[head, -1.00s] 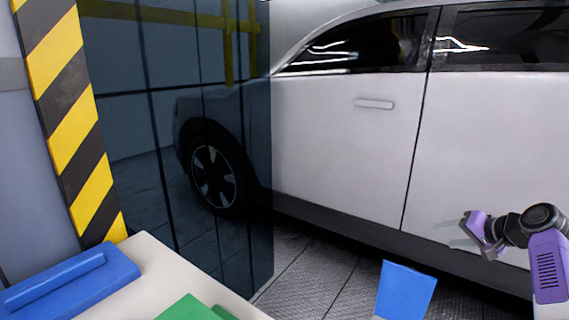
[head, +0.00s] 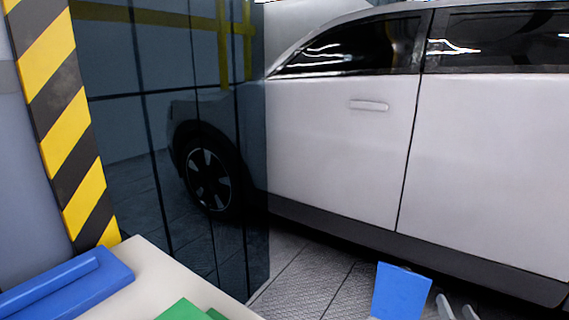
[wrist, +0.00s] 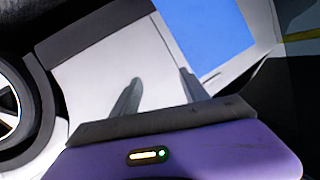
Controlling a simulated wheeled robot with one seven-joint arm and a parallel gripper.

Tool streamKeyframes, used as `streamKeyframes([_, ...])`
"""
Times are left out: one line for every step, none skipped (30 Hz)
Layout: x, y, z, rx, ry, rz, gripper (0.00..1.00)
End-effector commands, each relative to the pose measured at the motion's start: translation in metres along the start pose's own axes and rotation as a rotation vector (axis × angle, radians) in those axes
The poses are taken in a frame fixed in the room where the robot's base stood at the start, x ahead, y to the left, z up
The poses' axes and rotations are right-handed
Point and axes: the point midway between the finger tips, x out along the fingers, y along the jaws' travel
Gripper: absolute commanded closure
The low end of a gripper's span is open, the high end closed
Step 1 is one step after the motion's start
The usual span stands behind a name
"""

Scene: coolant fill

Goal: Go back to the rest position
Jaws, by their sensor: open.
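My gripper (head: 457,309) shows only as two grey fingertips at the bottom edge of the head view, right of a blue panel (head: 402,291). The rest of my arm is out of that view. In the wrist view my gripper (wrist: 160,78) has its two grey fingers apart, with nothing between them. The purple gripper body lies below them. A blue surface (wrist: 205,32) shows beyond the fingers at the top.
A white car (head: 330,150) fills the middle and right. A dark see-through panel (head: 130,150) stands in front of its front wheel. A pale table (head: 150,272) at lower left bears a blue object (head: 70,285) and a green object (head: 185,309). A striped post (head: 65,120) stands behind.

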Motion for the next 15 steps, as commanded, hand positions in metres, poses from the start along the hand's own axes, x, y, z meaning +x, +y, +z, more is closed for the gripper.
streamKeyframes([-0.017,-0.003,0.010,-0.018,0.011,-0.003,0.47])
streamKeyframes([-0.026,-0.004,0.013,-0.028,0.022,-0.005,0.47])
streamKeyframes([-0.038,-0.006,0.017,-0.041,0.036,-0.008,0.47])
streamKeyframes([-0.048,-0.008,0.021,-0.052,0.044,-0.010,0.47])
streamKeyframes([-0.057,-0.010,0.024,-0.062,0.054,-0.013,0.47])
streamKeyframes([-0.070,-0.013,0.027,-0.074,0.066,-0.019,0.47])
streamKeyframes([-0.079,-0.015,0.030,-0.083,0.073,-0.022,0.47])
streamKeyframes([-0.089,-0.017,0.032,-0.093,0.082,-0.026,0.47])
streamKeyframes([-0.102,-0.020,0.035,-0.105,0.092,-0.031,0.47])
streamKeyframes([-0.112,-0.022,0.037,-0.113,0.099,-0.035,0.47])
streamKeyframes([-0.121,-0.024,0.039,-0.122,0.106,-0.040,0.47])
streamKeyframes([-0.135,-0.027,0.041,-0.133,0.114,-0.046,0.47])
streamKeyframes([-0.145,-0.029,0.042,-0.142,0.122,-0.051,0.47])
streamKeyframes([-0.154,-0.031,0.044,-0.150,0.126,-0.056,0.47])
streamKeyframes([-0.168,-0.034,0.045,-0.160,0.135,-0.062,0.47])
